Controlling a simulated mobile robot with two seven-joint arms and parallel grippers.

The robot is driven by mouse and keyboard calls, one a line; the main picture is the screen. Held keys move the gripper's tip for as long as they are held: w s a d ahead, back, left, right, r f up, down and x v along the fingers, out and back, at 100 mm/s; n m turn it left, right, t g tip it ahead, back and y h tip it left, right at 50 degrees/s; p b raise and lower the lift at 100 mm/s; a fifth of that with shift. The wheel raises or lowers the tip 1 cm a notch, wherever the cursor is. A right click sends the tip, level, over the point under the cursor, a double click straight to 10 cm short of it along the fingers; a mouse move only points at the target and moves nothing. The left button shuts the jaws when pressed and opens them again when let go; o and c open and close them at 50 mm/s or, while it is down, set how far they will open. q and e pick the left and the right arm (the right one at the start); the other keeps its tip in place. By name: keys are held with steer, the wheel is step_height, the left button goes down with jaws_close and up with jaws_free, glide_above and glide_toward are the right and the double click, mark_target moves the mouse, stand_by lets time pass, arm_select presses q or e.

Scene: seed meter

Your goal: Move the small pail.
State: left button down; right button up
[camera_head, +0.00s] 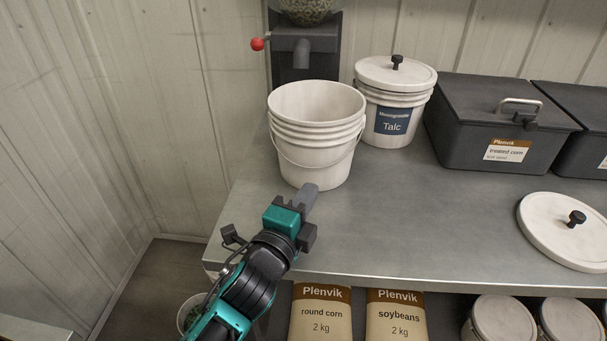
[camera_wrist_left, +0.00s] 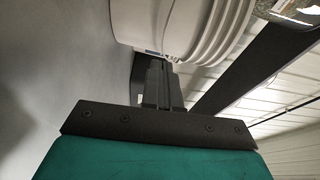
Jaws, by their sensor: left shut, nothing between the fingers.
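An open white pail (camera_head: 316,153) with ribbed sides stands upright on the grey metal bench (camera_head: 400,230), its thin wire handle hanging down in front. A white lidded pail (camera_head: 374,124) with a blue Talc label stands behind it to the right. My left gripper (camera_head: 308,190) is shut and empty, in front of the open pail's lower side; I cannot tell whether it touches. In the left wrist view the shut fingers (camera_wrist_left: 158,85) point toward the white pail (camera_wrist_left: 180,28). My right gripper is not in view.
A dispenser with a red knob (camera_head: 257,44) stands behind the open pail. A dark treated-corn box (camera_head: 480,115) is at the right. A white lid (camera_head: 560,228) lies on the bench front right. Bags (camera_head: 320,315) and pails (camera_head: 500,320) are below. The bench middle is clear.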

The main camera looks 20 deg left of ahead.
mark_target(283, 155)
arm_select(q)
steer(key=w, duration=0.1)
steer(key=w+a, duration=0.1)
steer(key=w, duration=0.1)
steer(key=w+a, duration=0.1)
steer(key=shift+w, duration=0.25)
steer(key=shift+w+a, duration=0.3)
steer(key=w+a+p, duration=0.1)
steer(key=w+a, duration=0.5)
steer(key=w, duration=0.1)
steer(key=shift+a+p, duration=0.3)
steer(key=shift+p, duration=0.1)
steer(key=shift+d, duration=0.1)
